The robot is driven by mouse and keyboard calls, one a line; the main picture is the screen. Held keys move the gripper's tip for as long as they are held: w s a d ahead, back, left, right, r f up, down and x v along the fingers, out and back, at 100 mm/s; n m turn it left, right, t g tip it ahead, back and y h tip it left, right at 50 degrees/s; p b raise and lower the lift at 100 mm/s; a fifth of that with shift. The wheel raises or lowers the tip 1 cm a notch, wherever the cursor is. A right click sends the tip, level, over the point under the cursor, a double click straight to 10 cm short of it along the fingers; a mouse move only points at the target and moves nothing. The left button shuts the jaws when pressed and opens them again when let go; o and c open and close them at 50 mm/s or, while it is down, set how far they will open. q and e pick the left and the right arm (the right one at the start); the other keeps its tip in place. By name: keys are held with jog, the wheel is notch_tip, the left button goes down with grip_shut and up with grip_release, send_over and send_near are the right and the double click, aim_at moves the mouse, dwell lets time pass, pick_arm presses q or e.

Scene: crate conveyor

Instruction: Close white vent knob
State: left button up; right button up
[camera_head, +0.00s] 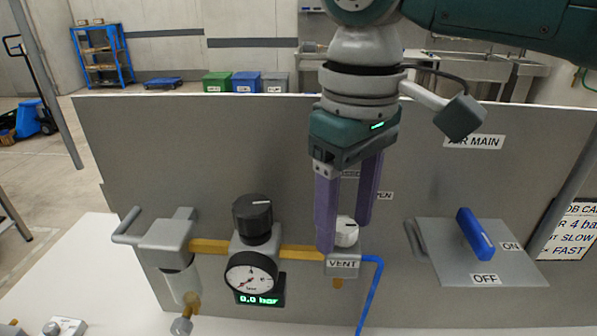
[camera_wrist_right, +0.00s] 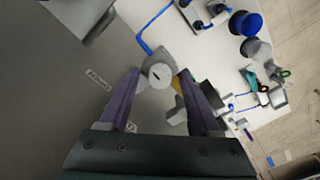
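The white vent knob (camera_head: 346,231) sits on top of the grey valve block labelled VENT (camera_head: 343,264), at the right end of the brass pipe. My right gripper (camera_head: 345,236) points down over it with its purple fingers apart. One finger is in front and left of the knob, the other behind and right. In the right wrist view the knob (camera_wrist_right: 159,76) shows a dark mark and lies between the fingertips (camera_wrist_right: 159,73), with what looks like a gap on each side. Contact is not visible. My left gripper is out of view.
A black regulator knob (camera_head: 252,217) and a pressure gauge (camera_head: 251,274) stand left of the vent. The display below reads 0.0 bar (camera_head: 258,299). A blue hose (camera_head: 372,290) leaves the vent block. A blue lever (camera_head: 474,234) on a plate is at right. A grey panel (camera_head: 200,150) stands behind.

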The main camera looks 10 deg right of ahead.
grip_shut()
dwell(0.5)
jog(key=shift+r+n+p, duration=0.2)
jog(key=shift+n+p, duration=0.9)
jog(key=shift+n, duration=0.3)
jog(key=n+p, duration=0.2)
jog(key=n, duration=0.2)
jog(key=shift+n, duration=0.3)
jog(key=n, duration=0.5)
jog(key=shift+f+p, duration=0.1)
jog(key=shift+p, duration=0.3)
jog(key=n, duration=0.5)
jog(key=shift+n, duration=0.4)
